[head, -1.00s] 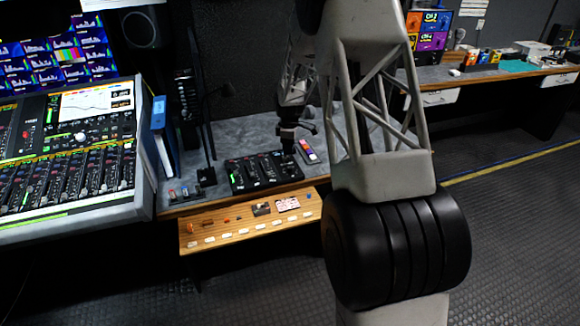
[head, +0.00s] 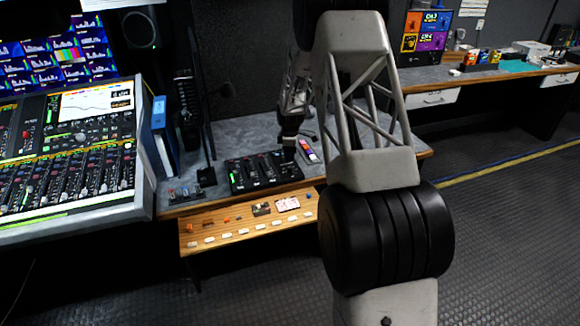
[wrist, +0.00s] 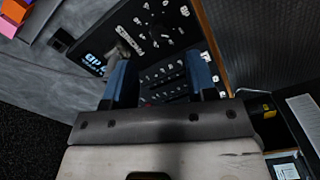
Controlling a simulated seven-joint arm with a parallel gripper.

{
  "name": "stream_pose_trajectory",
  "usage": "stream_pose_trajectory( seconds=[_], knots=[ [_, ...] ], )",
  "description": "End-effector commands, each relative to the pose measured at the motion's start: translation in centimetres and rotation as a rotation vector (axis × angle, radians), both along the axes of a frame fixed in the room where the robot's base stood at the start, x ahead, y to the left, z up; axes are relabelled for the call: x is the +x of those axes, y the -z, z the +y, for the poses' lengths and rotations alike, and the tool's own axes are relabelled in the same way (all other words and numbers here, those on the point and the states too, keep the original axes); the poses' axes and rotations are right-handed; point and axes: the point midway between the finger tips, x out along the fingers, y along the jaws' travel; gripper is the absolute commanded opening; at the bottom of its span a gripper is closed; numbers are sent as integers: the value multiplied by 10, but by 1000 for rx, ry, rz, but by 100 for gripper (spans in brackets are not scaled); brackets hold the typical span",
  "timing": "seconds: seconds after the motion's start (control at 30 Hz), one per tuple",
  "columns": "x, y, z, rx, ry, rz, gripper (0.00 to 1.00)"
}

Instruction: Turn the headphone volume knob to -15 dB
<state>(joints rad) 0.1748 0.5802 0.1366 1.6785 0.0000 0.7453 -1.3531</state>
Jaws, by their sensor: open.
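A small black control panel (head: 262,171) with lit knobs or faders lies on the grey desk in the head view. In the wrist view, the same kind of black panel (wrist: 150,18) shows white markings, small controls and a lit display (wrist: 95,63) reading dB; its value is unreadable. A grey raised control (wrist: 130,42), possibly the headphone knob, stands near the display. My gripper (wrist: 160,62) is open, its two blue fingers over the panel and apart, nothing seen held between them. In the head view my gripper (head: 291,138) is small and dark, just above the panel's right end.
A wooden shelf (head: 250,229) with several white pieces and cards sits in front. A large mixing console (head: 70,165) and an upright blue binder (head: 159,130) stand to the left. Bare desk (head: 235,132) lies behind the panel.

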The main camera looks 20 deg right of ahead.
Motion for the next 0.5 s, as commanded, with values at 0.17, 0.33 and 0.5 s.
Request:
stream_pose_trajectory(
  seconds=[0.17, 0.33, 0.5],
  knots=[
    [-1, 20, 0, 0, 0, 3, 52],
    [-1, 40, 0, 0, 0, 3, 52],
    [0, 56, 0, 0, 0, 1, 52]
  ],
)
